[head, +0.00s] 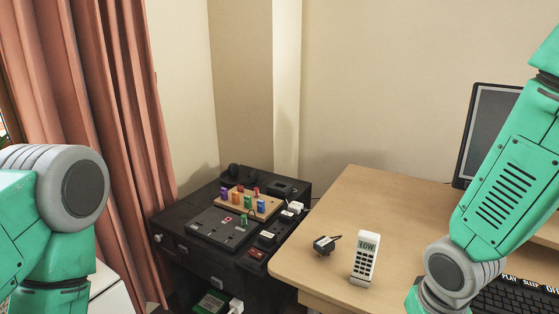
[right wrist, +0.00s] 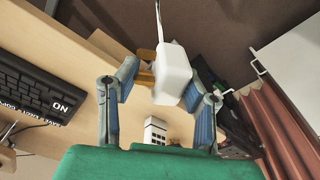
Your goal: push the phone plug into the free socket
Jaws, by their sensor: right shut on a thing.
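The white phone plug (right wrist: 175,75) is between the two fingers of my right gripper (right wrist: 160,92) in the right wrist view, with its cable running up from it. Brass-coloured parts show at its left side. My right gripper is shut on it. In the head view this gripper and the plug are out of the picture. A dark strip (head: 267,237) lies along the right of the black cabinet top, with a white plug (head: 295,207) at its far end and a red part at its near end. Which socket is free is too small to tell. My left gripper is out of view.
On the desk (head: 330,225) stand a white handset (head: 364,258) reading LOW and a black adapter (head: 325,245). The black cabinet (head: 200,262) also carries a wooden board (head: 242,207) with coloured pieces and a dark panel. A keyboard (head: 520,298) and monitor (head: 490,125) are at the right.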

